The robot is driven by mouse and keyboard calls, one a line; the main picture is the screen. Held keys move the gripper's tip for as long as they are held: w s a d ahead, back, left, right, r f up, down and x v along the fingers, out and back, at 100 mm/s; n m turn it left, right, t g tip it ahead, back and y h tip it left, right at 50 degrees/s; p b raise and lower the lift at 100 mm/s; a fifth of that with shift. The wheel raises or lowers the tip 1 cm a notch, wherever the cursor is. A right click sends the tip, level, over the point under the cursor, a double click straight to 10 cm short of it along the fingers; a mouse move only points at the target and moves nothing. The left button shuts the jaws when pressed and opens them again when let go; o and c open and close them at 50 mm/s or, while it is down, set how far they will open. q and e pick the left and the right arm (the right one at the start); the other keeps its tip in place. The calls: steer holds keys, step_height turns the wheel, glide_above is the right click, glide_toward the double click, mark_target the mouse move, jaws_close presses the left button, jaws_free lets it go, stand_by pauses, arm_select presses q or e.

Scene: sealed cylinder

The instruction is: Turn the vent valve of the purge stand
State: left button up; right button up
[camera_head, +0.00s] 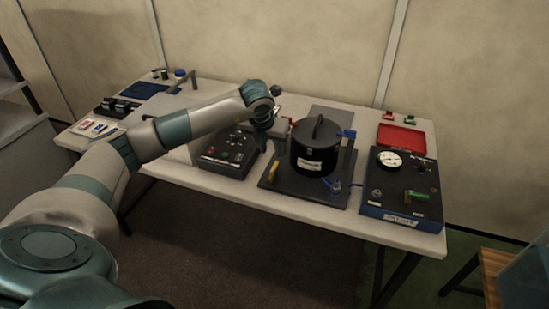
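A black lidded cylinder (315,147) stands on a dark base plate (285,194) in the middle right of the table. A small red handle (290,121) shows at its upper left, a blue one (348,134) at its upper right, and a yellow one (273,172) at the plate's left. A blue-sided panel box (385,213) with a white gauge and a green handle (417,196) stands to the right. I cannot tell which handle is the vent valve. My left gripper (272,123) is left of the cylinder, close to the red handle; its fingers are too small to read.
A dark control box (228,153) with buttons sits below my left forearm. A red tray (401,138) lies at the back right. Small items and a blue mat (143,90) are at the table's far left. A wooden stool (493,265) stands at the lower right.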

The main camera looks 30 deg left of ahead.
mark_target(275, 164)
arm_select(q)
steer(key=p+x, duration=0.2)
steer(key=x, duration=0.6)
steer(key=shift+w, duration=0.1)
steer(key=shift+w+f, duration=0.2)
steer(key=shift+f, duration=0.3)
steer(key=shift+c, duration=0.5)
jaws_close()
